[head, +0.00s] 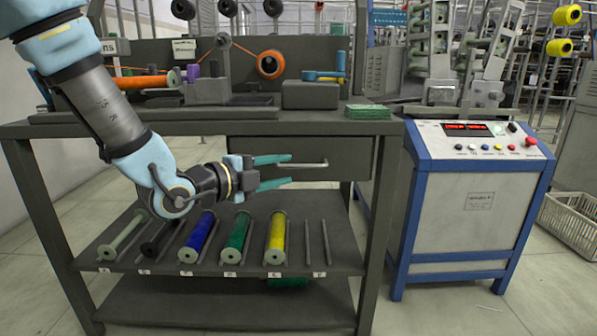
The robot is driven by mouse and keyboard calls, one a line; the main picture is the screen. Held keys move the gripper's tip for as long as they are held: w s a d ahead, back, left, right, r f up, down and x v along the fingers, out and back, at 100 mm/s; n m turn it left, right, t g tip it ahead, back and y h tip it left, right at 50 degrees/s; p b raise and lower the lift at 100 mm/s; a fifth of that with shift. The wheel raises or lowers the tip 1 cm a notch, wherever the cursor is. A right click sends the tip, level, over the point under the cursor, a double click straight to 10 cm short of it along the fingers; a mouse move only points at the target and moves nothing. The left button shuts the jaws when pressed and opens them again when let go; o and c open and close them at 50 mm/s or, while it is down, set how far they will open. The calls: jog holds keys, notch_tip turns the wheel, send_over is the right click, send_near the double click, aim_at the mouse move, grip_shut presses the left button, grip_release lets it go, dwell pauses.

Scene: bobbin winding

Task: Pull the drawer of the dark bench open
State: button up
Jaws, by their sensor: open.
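The dark bench (205,129) fills the left and middle of the head view. Its drawer (345,157) hangs under the right part of the worktop, with a pale horizontal bar handle (312,165) on its front. The drawer looks closed. My gripper (290,171) is in front of the drawer, with its two teal fingers apart and pointing right. The fingertips appear to the left end of the handle, one slightly above its height and one below. I cannot tell whether they touch it. My gripper is empty and hides the left part of the drawer front.
A lower shelf (335,240) holds several bobbins, including blue (198,238), green (237,238) and yellow (277,238). A green stack (368,111) lies on the worktop's right end. A blue-framed control cabinet (475,205) stands close on the right, beside a white basket (572,222).

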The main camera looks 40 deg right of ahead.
aim_at(301, 167)
jog(key=d, duration=0.4)
jog(key=d+f+b, duration=0.1)
jog(key=d, duration=0.2)
jog(key=shift+w, duration=0.25)
jog(key=shift+c, duration=0.4)
grip_shut()
jog(key=shift+f, duration=0.1)
dwell(0.6)
